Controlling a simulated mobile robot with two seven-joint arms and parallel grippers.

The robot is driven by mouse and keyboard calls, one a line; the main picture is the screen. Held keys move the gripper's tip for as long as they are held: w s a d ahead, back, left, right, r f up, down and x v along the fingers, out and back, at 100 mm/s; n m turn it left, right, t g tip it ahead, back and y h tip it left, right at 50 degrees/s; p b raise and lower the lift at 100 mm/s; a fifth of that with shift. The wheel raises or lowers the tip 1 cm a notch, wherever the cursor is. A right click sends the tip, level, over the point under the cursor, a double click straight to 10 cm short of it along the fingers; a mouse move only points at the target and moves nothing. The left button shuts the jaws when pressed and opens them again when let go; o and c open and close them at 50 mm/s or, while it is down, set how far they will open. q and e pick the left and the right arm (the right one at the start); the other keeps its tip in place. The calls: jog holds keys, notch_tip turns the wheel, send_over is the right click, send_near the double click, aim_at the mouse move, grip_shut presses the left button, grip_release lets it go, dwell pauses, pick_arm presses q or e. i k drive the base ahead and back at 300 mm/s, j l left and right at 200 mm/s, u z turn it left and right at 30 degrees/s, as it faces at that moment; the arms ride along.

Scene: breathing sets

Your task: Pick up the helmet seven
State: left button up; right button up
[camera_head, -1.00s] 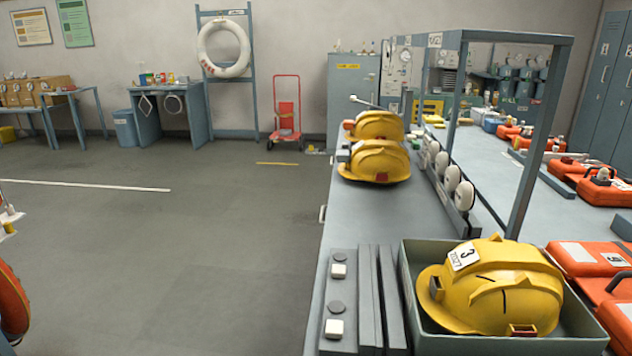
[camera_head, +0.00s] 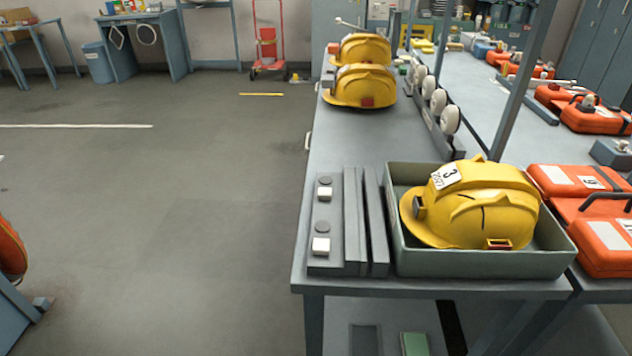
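A yellow helmet (camera_head: 474,207) marked with a white "3" label lies in a grey-green tray (camera_head: 478,265) at the near end of the bench. Two more yellow helmets sit further back on the bench, a nearer one (camera_head: 350,87) and one behind it (camera_head: 362,48). I cannot read a number on either of these two. No helmet with a seven is readable in the view. Neither of my grippers is in view.
The grey bench (camera_head: 335,140) has dark bars and a plate with white knobs (camera_head: 336,235) left of the tray. White round parts (camera_head: 438,101) stand in a row behind. Orange cases (camera_head: 605,240) lie at right.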

aim_at(357, 49)
jog(key=j+u, duration=0.2)
jog(key=u, duration=0.15)
jog(key=j+u, duration=0.2)
jog(key=u, duration=0.2)
jog(key=i+j, duration=0.1)
jog(key=j, duration=0.2)
jog(key=i+j, duration=0.15)
jog(key=j, duration=0.15)
jog(key=i+j, duration=0.1)
jog(key=j, duration=0.15)
jog(key=i+j, duration=0.35)
jog(key=i+j+z, duration=0.1)
jog(key=i+j, duration=0.25)
jog(key=i, duration=0.2)
jog(key=i+z, duration=0.35)
jog(key=i, duration=0.25)
jog(key=i+j+z, duration=0.1)
jog(key=i+z, duration=0.3)
jog(key=i, duration=0.2)
jog(key=i+z, duration=0.15)
jog(key=i, duration=1.2)
jog(key=i+j+z, duration=0.15)
jog(key=i+z, duration=0.25)
jog(key=i, duration=0.15)
jog(key=i+j+z, duration=0.35)
jog(key=i, duration=0.15)
